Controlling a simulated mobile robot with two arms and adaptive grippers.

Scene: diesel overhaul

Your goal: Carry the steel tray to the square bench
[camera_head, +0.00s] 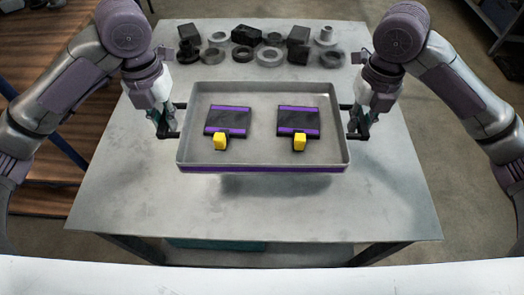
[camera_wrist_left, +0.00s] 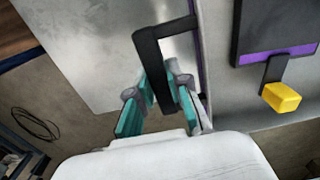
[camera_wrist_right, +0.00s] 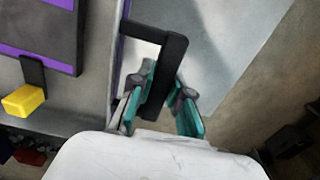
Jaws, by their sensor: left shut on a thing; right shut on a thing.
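The steel tray (camera_head: 262,158) hangs level above a grey metal table, with a shadow below it on the tabletop. It has a purple stripe along its front edge and a black handle on each side. Two black and purple pieces with yellow blocks (camera_head: 228,122) (camera_head: 298,122) lie in it. My left gripper (camera_head: 168,130) is shut on the left handle, which also shows in the left wrist view (camera_wrist_left: 150,60). My right gripper (camera_head: 357,130) is shut on the right handle, seen in the right wrist view (camera_wrist_right: 172,70). I cannot tell which table is the square bench.
The grey table (camera_head: 255,215) has bare top in front of and beside the tray. Several dark and grey machine parts (camera_head: 260,45) stand along its far edge. A wooden surface (camera_head: 50,150) lies at the left, and a shelf (camera_head: 497,20) stands at the far right.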

